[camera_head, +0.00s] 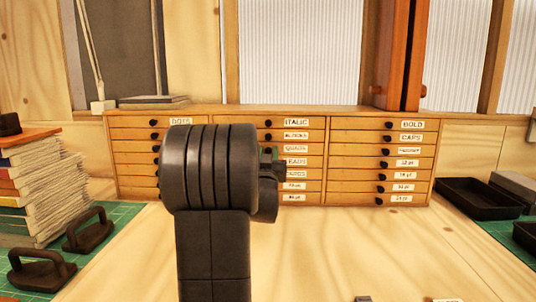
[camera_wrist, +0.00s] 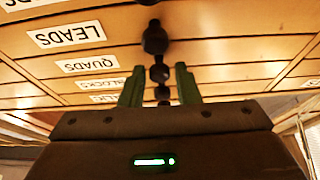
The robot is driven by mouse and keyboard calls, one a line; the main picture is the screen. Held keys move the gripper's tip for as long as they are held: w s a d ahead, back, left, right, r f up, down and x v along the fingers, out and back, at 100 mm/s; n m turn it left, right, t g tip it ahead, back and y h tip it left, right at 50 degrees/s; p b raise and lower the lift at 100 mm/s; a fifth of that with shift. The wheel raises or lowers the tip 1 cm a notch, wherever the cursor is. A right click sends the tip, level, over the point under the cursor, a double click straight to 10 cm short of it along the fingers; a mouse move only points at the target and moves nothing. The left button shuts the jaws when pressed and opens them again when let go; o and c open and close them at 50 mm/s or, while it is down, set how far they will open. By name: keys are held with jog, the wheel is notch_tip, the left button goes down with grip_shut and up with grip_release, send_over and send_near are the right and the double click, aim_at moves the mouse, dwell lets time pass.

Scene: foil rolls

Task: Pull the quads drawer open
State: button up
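The wooden drawer cabinet (camera_head: 225,112) stands ahead, with its drawers shut. The quads drawer's label (camera_head: 296,149) is in the middle column, third from the top, below ITALIC and BLOCKS. In the wrist view the labels are upside down; the QUADS label (camera_wrist: 90,64) sits between LEADS and BLOCKS. The quads drawer's dark knob (camera_wrist: 160,72) shows between my green fingertips. My gripper (camera_wrist: 156,76) is open, with a gap to the knob on both sides. I cannot tell whether the fingertips reach past the knob. In the head view my arm hides part of this column.
The LEADS knob (camera_wrist: 155,40) and the BLOCKS knob (camera_wrist: 162,92) line up close to the quads knob. A stack of books (camera_head: 38,190) and dark handled blocks (camera_head: 88,232) are at left. Black trays (camera_head: 478,198) are at right. The bench in front is mostly clear.

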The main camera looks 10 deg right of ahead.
grip_shut()
jog(key=shift+s+a+f, duration=0.1)
jog(key=shift+s, duration=0.15)
jog(key=s+a+b, duration=0.3)
jog(key=s+b, duration=0.3)
jog(key=s, duration=0.6)
jog(key=shift+a, duration=0.2)
jog(key=shift+o, duration=1.8)
grip_release()
jog(key=shift+w, duration=0.1)
jog(key=v, duration=1.3)
jog(key=shift+s+b, duration=0.35)
jog(key=shift+b, duration=0.1)
